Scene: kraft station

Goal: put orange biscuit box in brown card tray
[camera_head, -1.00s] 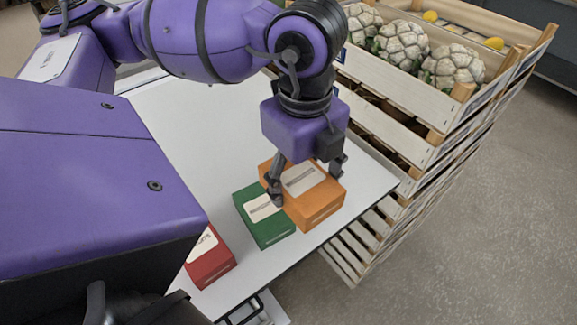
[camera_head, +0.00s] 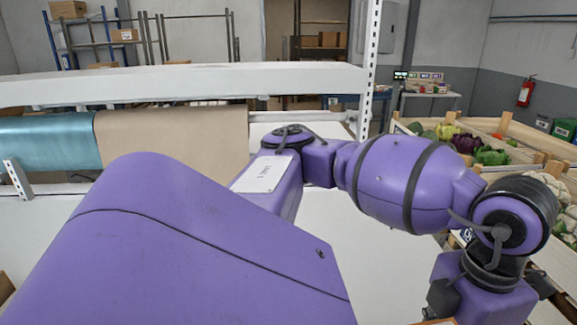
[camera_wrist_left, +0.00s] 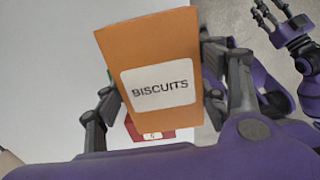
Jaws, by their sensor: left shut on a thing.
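The orange biscuit box (camera_wrist_left: 150,50), with a white label reading BISCUITS, sits between the fingers of my left gripper (camera_wrist_left: 155,98) in the left wrist view. The gripper is shut on it. In the head view only an orange sliver (camera_head: 436,322) shows at the bottom edge, below my left wrist; the fingers are out of frame there. My right gripper (camera_wrist_left: 268,13) shows at the upper right of the wrist view, with its fingers apart and empty. I cannot make out the brown card tray; only a small brown corner (camera_head: 5,288) shows at the far left.
A red box (camera_wrist_left: 152,134) lies beyond the orange box, with a green sliver beside it. The white table (camera_head: 345,255) is clear behind my arm. Paper rolls (camera_head: 165,135) hang at the back left. Vegetable crates (camera_head: 520,150) stand at the right.

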